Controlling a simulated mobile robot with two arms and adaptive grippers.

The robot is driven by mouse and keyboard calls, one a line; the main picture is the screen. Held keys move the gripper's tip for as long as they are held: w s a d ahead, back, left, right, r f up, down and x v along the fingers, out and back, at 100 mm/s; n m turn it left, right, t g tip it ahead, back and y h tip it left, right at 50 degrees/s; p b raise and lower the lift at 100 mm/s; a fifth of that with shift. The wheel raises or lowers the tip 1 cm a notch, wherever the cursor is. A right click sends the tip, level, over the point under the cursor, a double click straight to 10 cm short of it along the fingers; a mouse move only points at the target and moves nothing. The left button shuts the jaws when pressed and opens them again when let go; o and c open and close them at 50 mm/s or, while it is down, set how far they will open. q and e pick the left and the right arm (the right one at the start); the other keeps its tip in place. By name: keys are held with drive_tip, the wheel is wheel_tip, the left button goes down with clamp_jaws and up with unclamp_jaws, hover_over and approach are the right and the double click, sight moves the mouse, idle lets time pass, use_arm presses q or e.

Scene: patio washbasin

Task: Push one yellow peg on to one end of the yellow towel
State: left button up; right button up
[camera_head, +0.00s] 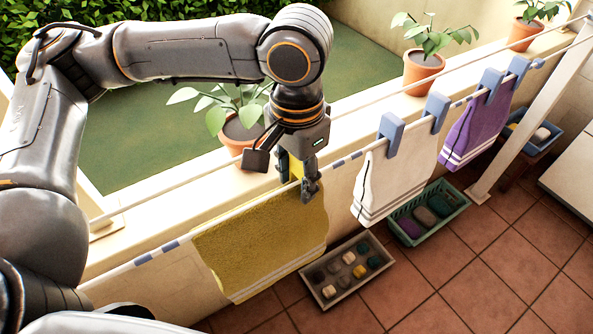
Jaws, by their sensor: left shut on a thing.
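The yellow towel (255,250) hangs over the near line, with pale stripes near its lower edge. My left gripper (298,182) points down at the towel's right end, over the line. It is shut on a yellow peg (295,166), which is mostly hidden between the fingers. The peg is at or just above the towel's top edge; I cannot tell how far it sits over the line. No peg shows on the towel's left end. My right gripper is not in view.
A white towel (388,180) and a purple towel (474,128) hang farther right under blue pegs (391,134). A tray (332,295) of small pegs and a green basket (450,213) stand below. A potted plant (238,130) stands on the wall behind my gripper.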

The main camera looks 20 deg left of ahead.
use_arm(q)
drive_tip(key=shift+f, duration=0.4)
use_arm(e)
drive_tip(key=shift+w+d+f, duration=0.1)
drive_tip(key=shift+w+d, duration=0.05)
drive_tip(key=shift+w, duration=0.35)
use_arm(q)
drive_tip(key=o, duration=1.1)
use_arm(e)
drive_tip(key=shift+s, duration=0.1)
